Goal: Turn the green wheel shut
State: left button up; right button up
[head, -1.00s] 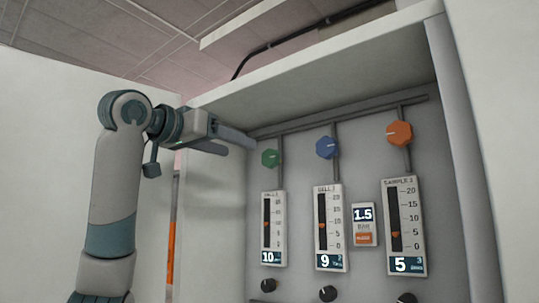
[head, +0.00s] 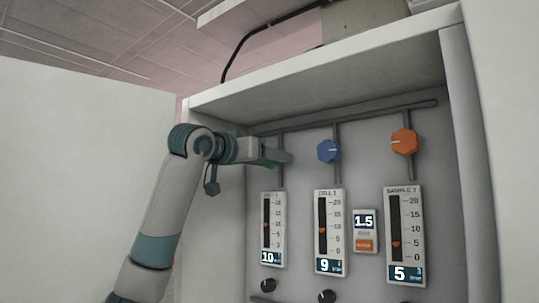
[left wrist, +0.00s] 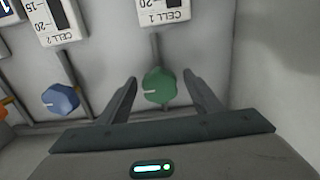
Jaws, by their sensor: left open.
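The green wheel (left wrist: 159,86) is a small knob with a pale pointer mark, on a pipe above the gauge marked CELL 1. In the left wrist view it sits between the two fingers of my left gripper (left wrist: 160,92), with a gap on each side. The fingers are open and hold nothing. In the head view my left gripper (head: 278,157) is at the wheel, and only a bit of green (head: 270,163) shows past it. My right gripper is not in view.
A blue wheel (head: 328,151) and an orange wheel (head: 404,141) are to the right on the same panel. Below are the Cell 1 gauge (head: 273,228), other gauges and black knobs. The cabinet's top panel (head: 330,85) overhangs the space.

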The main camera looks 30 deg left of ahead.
pick_arm(q)
jog(key=c, duration=1)
